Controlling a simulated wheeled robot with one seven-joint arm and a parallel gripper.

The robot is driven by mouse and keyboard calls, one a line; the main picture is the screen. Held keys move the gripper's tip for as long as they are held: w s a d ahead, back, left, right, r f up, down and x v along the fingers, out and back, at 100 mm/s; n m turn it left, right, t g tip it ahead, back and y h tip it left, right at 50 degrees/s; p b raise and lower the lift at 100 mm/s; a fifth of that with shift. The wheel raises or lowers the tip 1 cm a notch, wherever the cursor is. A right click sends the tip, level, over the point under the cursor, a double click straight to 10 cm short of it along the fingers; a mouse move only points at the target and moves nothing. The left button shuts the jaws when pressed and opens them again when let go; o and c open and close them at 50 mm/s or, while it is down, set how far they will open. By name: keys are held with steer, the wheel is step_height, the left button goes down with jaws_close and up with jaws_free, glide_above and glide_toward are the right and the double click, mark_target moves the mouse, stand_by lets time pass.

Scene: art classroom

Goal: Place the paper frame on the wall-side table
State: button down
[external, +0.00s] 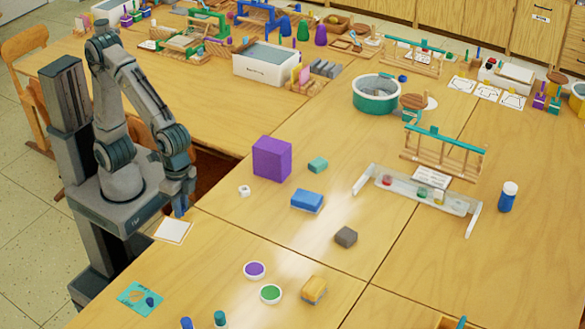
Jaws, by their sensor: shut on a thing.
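The paper frame (173,230) is a small white sheet with a thin tan border. It shows at the near left edge of the tables, just below my gripper (180,212). My gripper points down and is shut on the frame's far edge. The fingertips are small here, and I cannot tell whether the frame touches the tabletop. Several tables are pushed together; the part toward the wooden wall cabinets, at the upper right, carries white picture cards (487,93).
A purple cube (272,158), a small white piece (244,190) and a blue block (307,200) stand right of my gripper. Bare wood lies between the paper frame and the grey block.

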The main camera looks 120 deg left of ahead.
steer(key=s+d+m, duration=0.3)
steer(key=s+d, duration=0.3)
glide_above(201, 253)
step_height(201, 253, down, 13)
steer(key=shift+r+b, duration=0.1)
steer(key=shift+b, duration=0.25)
steer(key=shift+a+f, duration=0.1)
steer(key=shift+f, duration=1.9)
steer(key=shift+f, duration=0.1)
steer(key=shift+f+b, duration=0.15)
steer(key=shift+b, duration=0.25)
steer(key=c, duration=1.3)
jaws_free()
steer(key=shift+r, duration=0.2)
